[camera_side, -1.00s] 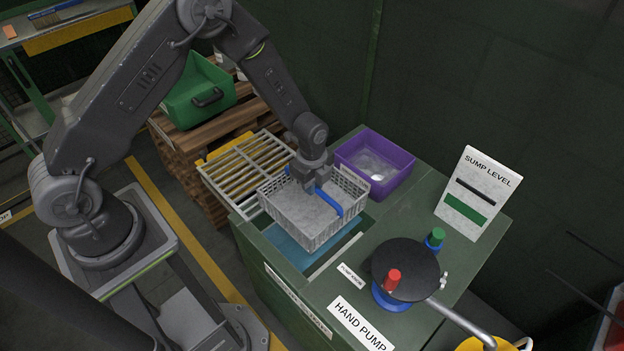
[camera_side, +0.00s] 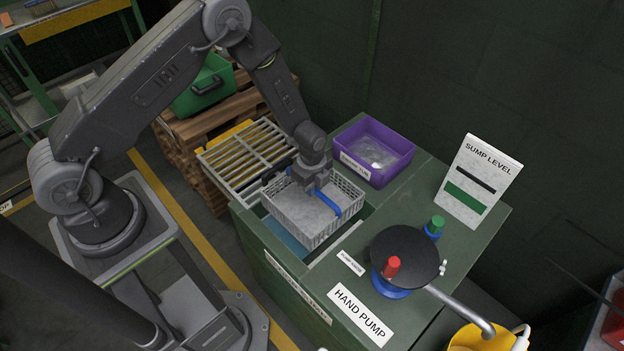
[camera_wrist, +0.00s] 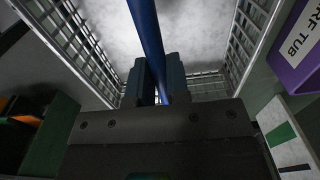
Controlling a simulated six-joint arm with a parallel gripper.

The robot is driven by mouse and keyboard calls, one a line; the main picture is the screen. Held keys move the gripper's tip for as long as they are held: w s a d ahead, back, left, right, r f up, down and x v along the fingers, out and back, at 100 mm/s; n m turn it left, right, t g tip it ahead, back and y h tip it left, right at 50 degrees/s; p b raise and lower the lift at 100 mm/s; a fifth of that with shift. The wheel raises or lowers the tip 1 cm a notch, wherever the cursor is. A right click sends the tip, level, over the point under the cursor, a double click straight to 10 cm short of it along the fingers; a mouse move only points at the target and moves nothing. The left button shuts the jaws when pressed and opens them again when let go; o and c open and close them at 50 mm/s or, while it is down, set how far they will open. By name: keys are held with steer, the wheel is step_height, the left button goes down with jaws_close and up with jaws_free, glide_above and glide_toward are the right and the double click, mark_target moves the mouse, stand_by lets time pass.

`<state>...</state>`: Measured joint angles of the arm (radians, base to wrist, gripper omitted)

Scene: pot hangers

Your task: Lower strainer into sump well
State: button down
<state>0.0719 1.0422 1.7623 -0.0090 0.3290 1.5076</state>
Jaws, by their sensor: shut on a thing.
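The strainer (camera_side: 290,212) is a light grey slotted basket with a blue handle bar across it. My gripper (camera_side: 322,192) is shut on the blue handle. In the wrist view the gripper's fingers (camera_wrist: 157,85) close around the blue bar (camera_wrist: 147,35), with the basket's slotted walls (camera_wrist: 95,55) on both sides. The sump well (camera_side: 285,238) is the rectangular opening in the green cabinet, with blue showing inside at its near left. The strainer sits over or partly within this opening. It looks about level, and its lower part is hard to judge against the rim.
A purple tub (camera_side: 376,150) stands behind the well on the cabinet. A slatted rack (camera_side: 245,160) lies to the left. The hand pump (camera_side: 404,255) with red and green knobs is to the right, before the sump level sign (camera_side: 477,175).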

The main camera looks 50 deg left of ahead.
mark_target(312, 206)
steer(key=shift+f, duration=5.35)
steer(key=c, duration=1)
jaws_free()
